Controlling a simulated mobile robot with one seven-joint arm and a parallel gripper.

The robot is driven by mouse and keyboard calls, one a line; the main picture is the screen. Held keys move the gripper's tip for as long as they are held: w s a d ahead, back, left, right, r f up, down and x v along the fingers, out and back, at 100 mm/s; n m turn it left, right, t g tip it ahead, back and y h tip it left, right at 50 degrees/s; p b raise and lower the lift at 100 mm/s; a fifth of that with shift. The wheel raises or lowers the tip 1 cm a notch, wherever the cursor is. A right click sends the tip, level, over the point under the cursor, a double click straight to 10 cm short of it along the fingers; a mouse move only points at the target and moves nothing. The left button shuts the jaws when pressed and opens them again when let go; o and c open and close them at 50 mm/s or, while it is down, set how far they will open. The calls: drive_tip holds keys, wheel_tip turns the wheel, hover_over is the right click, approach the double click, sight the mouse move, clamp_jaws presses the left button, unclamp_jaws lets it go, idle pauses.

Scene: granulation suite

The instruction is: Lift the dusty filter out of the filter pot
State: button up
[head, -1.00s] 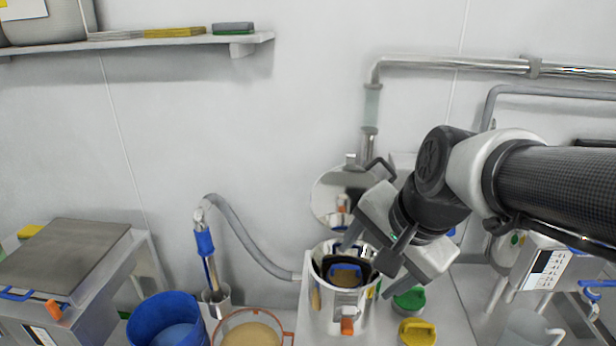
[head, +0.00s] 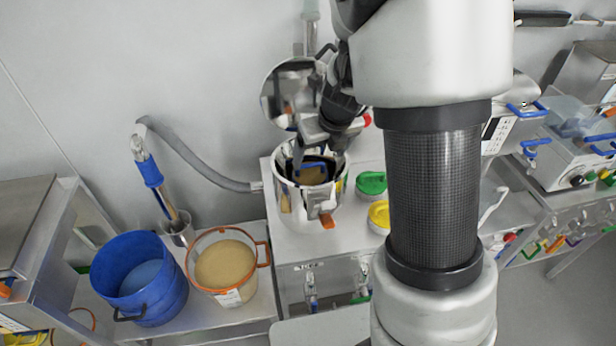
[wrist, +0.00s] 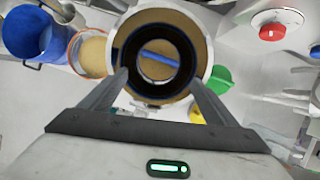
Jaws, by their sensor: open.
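The filter pot (head: 283,200) is a shiny steel vessel with an orange latch at its front, standing on the white bench. Its round mirror-like lid (head: 277,92) is swung up behind it. The dusty filter sits inside the pot; its blue handle (head: 312,168) spans a dark ring. In the wrist view the blue handle (wrist: 160,59) crosses the dark ring over a tan interior. My gripper (wrist: 156,78) is open, with its fingers on either side of the filter's opening and nothing held between them. In the head view my arm partly covers the pot's mouth.
Left of the pot stand a blue bucket (head: 140,278) and a clear tub of tan powder (head: 226,265) with an orange rim. A green lid (head: 371,183) and a yellow lid (head: 379,214) lie close on the pot's right. A grey hose (head: 205,166) runs behind.

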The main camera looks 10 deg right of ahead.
sight(310, 175)
drive_tip(key=b+x, duration=0.2)
drive_tip(key=x, duration=0.9)
drive_tip(key=shift+w+a+f+b, duration=0.15)
drive_tip(key=shift+a+f+b, duration=0.1)
drive_tip(key=shift+f+b, duration=0.15)
drive_tip(key=shift+r, duration=0.1)
drive_tip(key=c, duration=0.8)
